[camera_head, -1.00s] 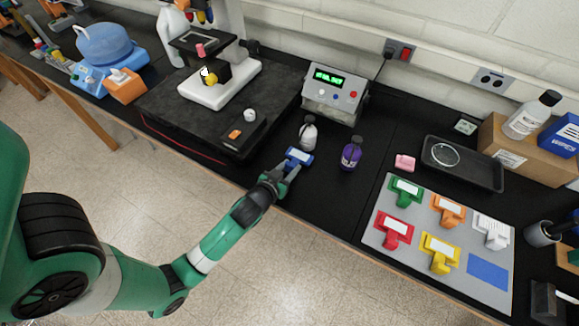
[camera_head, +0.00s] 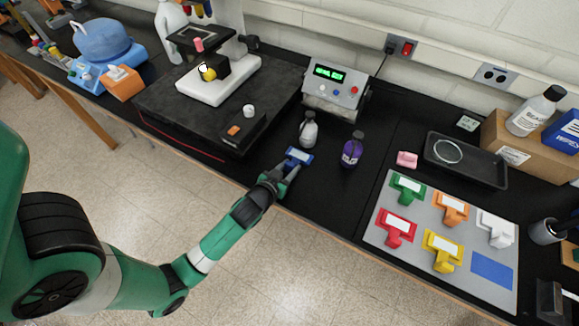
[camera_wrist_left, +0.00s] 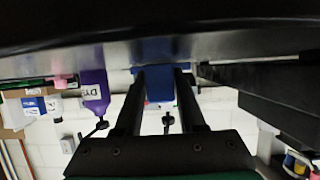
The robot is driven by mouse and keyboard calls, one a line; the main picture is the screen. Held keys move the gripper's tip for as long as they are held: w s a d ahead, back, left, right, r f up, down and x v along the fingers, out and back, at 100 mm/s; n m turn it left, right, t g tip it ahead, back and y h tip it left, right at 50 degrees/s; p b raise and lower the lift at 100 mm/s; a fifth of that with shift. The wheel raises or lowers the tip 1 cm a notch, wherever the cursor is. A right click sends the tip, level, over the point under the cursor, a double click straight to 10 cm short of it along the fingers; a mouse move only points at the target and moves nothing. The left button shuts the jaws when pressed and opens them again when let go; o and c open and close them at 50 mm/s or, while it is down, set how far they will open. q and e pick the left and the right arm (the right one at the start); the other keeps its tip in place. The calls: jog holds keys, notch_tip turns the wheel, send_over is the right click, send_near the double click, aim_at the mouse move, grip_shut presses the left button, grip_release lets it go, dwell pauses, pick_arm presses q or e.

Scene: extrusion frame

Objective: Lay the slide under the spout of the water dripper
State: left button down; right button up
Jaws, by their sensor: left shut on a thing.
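A blue slide (camera_head: 299,155) with a pale label is held in my left gripper (camera_head: 287,172), low over the black bench near its front edge. In the left wrist view the blue slide (camera_wrist_left: 154,85) sits between the two dark fingers (camera_wrist_left: 156,98), which are shut on it. The white bottle with a black top (camera_head: 308,131), apparently the water dripper, stands just behind the slide. Its spout is too small to make out in the head view. In the left wrist view the white bottle is mostly hidden behind the slide. My right gripper is not in view.
A purple bottle (camera_head: 353,149) stands to the right of the white one. A box with a green display (camera_head: 336,86) is behind them. A dark platform with a microscope (camera_head: 218,80) is left. A grey mat (camera_head: 380,238) with coloured slide holders and a black tray (camera_head: 483,166) are right.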

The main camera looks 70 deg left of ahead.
pick_arm(q)
jog(key=shift+f, duration=0.15)
jog(key=shift+c, duration=2.1)
grip_release()
jog(key=p+v, duration=0.1)
jog(key=v, duration=1)
jog(key=shift+s+d, duration=0.15)
jog(key=shift+s, duration=0.1)
